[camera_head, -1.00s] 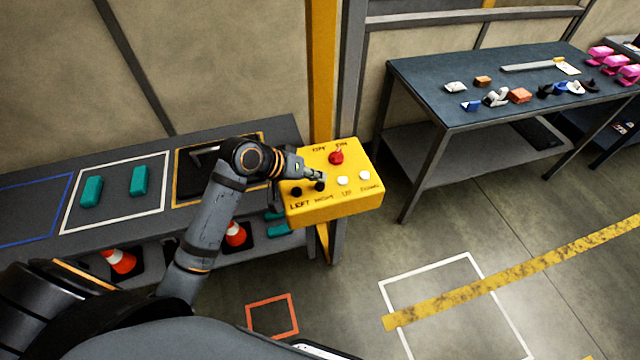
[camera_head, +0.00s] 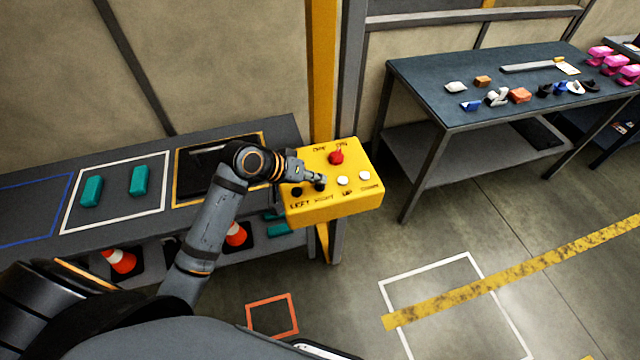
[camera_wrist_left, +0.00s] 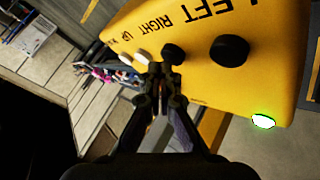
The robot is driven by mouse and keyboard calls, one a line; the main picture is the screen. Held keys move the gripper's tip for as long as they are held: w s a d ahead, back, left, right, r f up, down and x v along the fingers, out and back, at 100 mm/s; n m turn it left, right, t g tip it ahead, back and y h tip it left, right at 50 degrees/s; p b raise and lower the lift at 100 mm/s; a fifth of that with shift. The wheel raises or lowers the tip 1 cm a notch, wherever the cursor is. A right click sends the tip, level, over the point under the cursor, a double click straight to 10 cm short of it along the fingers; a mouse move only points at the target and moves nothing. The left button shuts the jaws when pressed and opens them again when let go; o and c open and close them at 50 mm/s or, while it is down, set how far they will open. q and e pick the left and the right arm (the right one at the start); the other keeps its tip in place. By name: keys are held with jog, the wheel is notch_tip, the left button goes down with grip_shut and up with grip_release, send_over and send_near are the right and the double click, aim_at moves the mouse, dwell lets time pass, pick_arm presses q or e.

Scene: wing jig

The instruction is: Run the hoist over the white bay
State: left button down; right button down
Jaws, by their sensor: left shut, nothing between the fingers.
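A yellow control box (camera_head: 345,206) on a post carries a red knob (camera_head: 336,158), two black buttons and two white buttons. My left gripper (camera_head: 319,180) is shut and empty, its tips at the black RIGHT button (camera_head: 320,187). In the left wrist view the tips (camera_wrist_left: 159,74) overlap the edge of the RIGHT button (camera_wrist_left: 174,53); I cannot tell whether they touch it. The black LEFT button (camera_head: 297,192) is uncovered. A white-outlined square (camera_head: 397,318) lies on the floor, and another white outline (camera_head: 113,163) is on the bench. The hoist is not in view. My right gripper is not in view.
The grey bench (camera_head: 283,131) behind my arm holds teal blocks (camera_head: 92,192), with cones (camera_head: 120,260) underneath. A blue table (camera_head: 430,85) with several small parts stands at the right. A yellow floor stripe (camera_head: 520,274) crosses the floor.

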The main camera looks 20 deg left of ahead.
aim_at(317, 186)
pick_arm(q)
jog(key=shift+f, duration=0.45)
dwell(1.1)
jog(key=shift+r, duration=0.15)
dwell(4.6)
jog(key=shift+r+p, duration=0.8)
jog(key=shift+p, duration=0.25)
jog(key=shift+r, duration=0.1)
notch_tip(317, 186, up, 5)
jog(key=p, duration=0.5)
jog(key=shift+p, duration=0.35)
